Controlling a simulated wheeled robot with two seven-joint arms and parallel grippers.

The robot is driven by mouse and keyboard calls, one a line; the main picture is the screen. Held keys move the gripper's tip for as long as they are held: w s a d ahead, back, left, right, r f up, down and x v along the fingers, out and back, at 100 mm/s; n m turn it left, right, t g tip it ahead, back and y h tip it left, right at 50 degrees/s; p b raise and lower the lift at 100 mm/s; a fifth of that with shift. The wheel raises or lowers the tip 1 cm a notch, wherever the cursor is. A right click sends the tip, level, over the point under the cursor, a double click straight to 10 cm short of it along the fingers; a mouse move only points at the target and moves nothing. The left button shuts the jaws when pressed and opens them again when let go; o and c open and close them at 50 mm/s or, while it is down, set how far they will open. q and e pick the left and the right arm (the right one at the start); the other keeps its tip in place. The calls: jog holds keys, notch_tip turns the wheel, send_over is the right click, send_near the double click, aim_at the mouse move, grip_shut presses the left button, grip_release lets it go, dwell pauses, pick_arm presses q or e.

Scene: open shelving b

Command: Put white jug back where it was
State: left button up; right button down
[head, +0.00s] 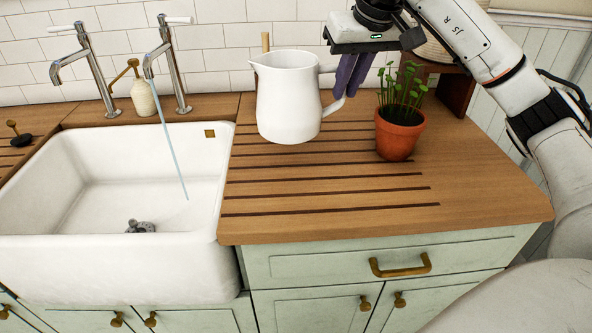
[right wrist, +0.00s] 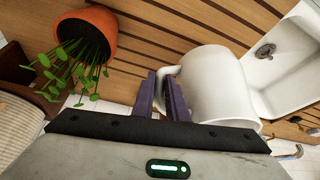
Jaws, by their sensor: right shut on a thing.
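The white jug (head: 288,98) is upright over the grooved wooden drainboard, right of the sink, with its spout to the left. I cannot tell whether its base touches the wood. My right gripper (head: 349,80) is shut on the jug's handle, on the jug's right side. In the right wrist view the purple fingers (right wrist: 167,95) sit at the handle, and the jug (right wrist: 215,85) fills the right middle. My left gripper is not in view.
A potted plant (head: 399,135) stands on the counter close right of the jug. The white sink (head: 232,180) is at left, with water running from a tap (head: 167,60). A soap bottle (head: 142,98) stands behind it. The front drainboard (head: 320,200) is clear.

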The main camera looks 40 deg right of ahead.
notch_tip(320, 180, down, 9)
jog(key=b, duration=0.1)
jog(key=shift+d+f, duration=0.15)
jog(key=shift+d, duration=0.3)
jog(key=shift+f+b, duration=0.15)
jog(key=shift+b, duration=0.15)
jog(key=c, duration=1.7)
grip_release()
jog(key=shift+s+f, duration=0.1)
jog(key=shift+c, duration=0.2)
jog(key=p+v, duration=0.1)
jog(key=v, duration=1.1)
